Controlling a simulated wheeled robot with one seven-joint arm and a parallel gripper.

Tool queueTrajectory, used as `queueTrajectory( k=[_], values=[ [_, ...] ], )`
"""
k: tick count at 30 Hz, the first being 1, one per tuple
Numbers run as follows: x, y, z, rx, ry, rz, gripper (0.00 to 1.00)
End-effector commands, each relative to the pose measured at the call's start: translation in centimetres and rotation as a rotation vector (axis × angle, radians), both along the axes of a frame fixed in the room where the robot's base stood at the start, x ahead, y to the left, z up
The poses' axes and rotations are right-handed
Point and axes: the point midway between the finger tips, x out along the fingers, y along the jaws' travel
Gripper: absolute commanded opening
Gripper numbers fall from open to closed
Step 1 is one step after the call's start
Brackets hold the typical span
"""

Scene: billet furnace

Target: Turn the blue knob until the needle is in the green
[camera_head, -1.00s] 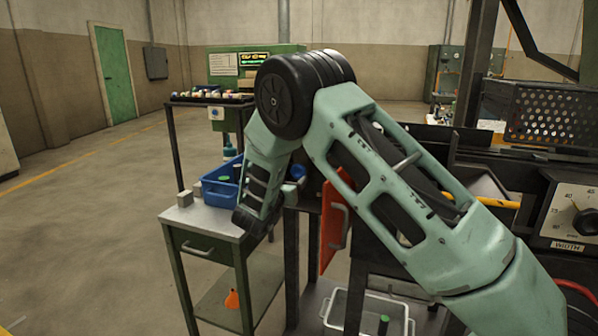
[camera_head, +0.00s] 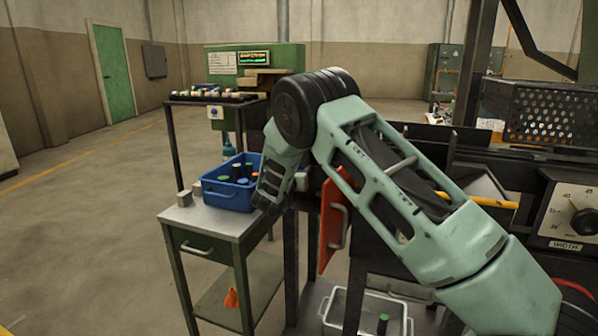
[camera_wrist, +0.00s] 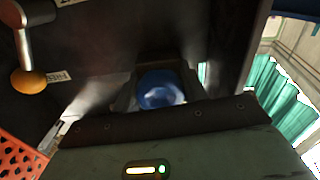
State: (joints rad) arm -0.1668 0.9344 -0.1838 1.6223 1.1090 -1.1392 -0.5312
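The blue knob (camera_wrist: 160,90) is in the middle of the wrist view, close in front of my gripper (camera_wrist: 158,88). Dark finger-like edges stand on both sides of the knob. I cannot tell whether they touch it or how far they are closed. In the head view, my forearm reaches down beside the front of the furnace stand, and the knob and my fingertips are not clearly visible. No gauge needle or green band can be made out in either view.
A lever with an orange ball (camera_wrist: 29,80) is at the upper left in the wrist view. A blue bin (camera_head: 228,195) stands on a side table (camera_head: 210,226) beside my arm. A WIDTH dial (camera_head: 570,215) is at right. An orange-red panel (camera_head: 333,225) hangs below my arm.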

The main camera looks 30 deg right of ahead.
Motion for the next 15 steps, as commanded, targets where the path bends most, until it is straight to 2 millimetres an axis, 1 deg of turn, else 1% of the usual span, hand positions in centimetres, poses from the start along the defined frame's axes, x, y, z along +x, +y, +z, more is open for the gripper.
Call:
queueTrajectory(
  k=[6, 10, 15],
  values=[
    [-0.01, 0.01, -0.13, 0.011, -0.014, 0.000, 0.20],
    [0.00, -0.01, -0.44, 0.074, -0.095, -0.001, 0.20],
    [0.02, 0.02, -0.21, 0.142, -0.184, -0.001, 0.20]
  ],
)
